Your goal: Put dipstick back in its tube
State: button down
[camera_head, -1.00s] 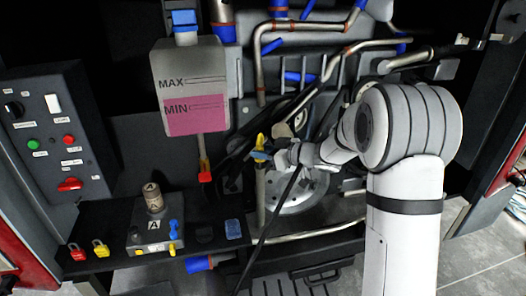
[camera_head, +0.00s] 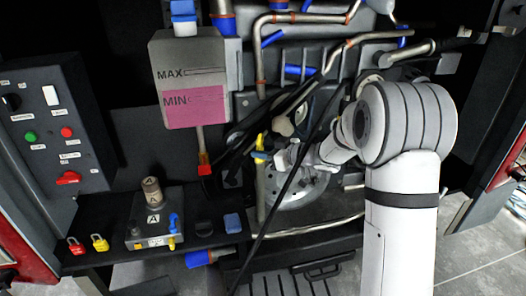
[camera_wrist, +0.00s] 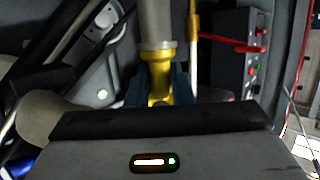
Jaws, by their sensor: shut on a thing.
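My gripper (camera_head: 262,156) is at the middle of the head view, its blue fingers closed on the yellow dipstick handle (camera_head: 261,139). In the wrist view the dark blue fingers stand on both sides of a yellow flared piece (camera_wrist: 157,78). That piece meets the end of a grey tube (camera_wrist: 155,24). In the head view the upright grey tube (camera_head: 260,190) runs down directly below the fingers. The dipstick's rod is not visible, and the fingers partly hide where handle and tube mouth meet.
The MAX/MIN reservoir (camera_head: 188,78) with its red-ended pipe (camera_head: 204,168) is left of my gripper. A dark slanting bar (camera_head: 290,185) passes close in front of my wrist. The control box (camera_head: 52,125) and a shelf with padlocks (camera_head: 99,242) are further left.

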jog(key=shift+s+f, duration=0.1)
jog(key=shift+f, duration=0.2)
jog(key=c, duration=0.8)
grip_release()
jog(key=shift+r, duration=0.1)
jog(key=p+v, duration=0.3)
jog(key=v, duration=0.5)
dwell(0.3)
